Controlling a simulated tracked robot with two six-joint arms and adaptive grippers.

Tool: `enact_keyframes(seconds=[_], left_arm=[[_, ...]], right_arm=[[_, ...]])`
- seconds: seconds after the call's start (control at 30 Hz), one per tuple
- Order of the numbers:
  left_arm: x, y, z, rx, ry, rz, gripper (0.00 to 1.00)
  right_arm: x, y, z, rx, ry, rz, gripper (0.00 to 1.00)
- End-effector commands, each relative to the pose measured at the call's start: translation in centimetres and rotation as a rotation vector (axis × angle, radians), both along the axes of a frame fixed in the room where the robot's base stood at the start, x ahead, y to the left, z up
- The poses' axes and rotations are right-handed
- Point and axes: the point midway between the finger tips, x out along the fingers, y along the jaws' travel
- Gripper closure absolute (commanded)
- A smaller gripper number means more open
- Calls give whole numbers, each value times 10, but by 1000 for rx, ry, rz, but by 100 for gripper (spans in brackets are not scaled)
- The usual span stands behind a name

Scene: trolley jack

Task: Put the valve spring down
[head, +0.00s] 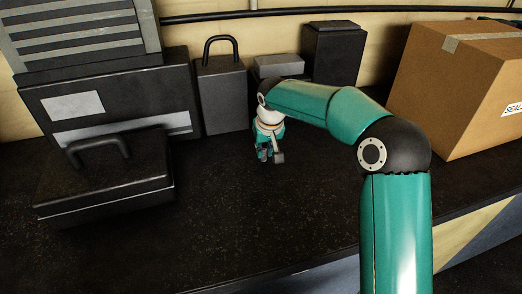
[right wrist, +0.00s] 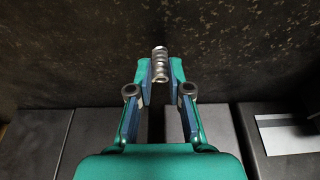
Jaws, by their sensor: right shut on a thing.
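The valve spring (right wrist: 159,66) is a small silvery coil in the right wrist view. It sits between the fingertips of my right gripper (right wrist: 160,72), which is shut on it. In the head view my right gripper (head: 267,155) points down over the dark worktop (head: 255,215), in front of the grey boxes. The spring is too small to make out clearly there. I cannot tell whether it touches the worktop. My left gripper is not in view.
A black case with a handle (head: 105,180) lies at the left, before a larger dark case (head: 120,100). A grey block with a loop handle (head: 222,95) and a black box (head: 333,52) stand behind. A cardboard box (head: 450,85) stands at right. The worktop's front middle is clear.

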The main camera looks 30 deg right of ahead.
Motion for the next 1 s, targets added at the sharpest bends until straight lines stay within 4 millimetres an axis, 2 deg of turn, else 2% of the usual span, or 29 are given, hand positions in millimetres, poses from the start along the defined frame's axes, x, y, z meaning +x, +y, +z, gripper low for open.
enact_keyframes(seconds=[0.17,0.2,0.33,0.6,0.77,1.0], left_arm=[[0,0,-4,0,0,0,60],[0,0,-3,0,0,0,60],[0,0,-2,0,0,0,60],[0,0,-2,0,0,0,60],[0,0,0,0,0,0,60],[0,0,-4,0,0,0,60]], right_arm=[[0,1,-4,0,0,1,100],[0,1,-3,1,0,1,77],[0,1,-3,1,0,1,57],[1,1,-2,0,0,2,57],[0,2,5,0,-2,2,57],[-11,5,42,0,-5,2,57]])
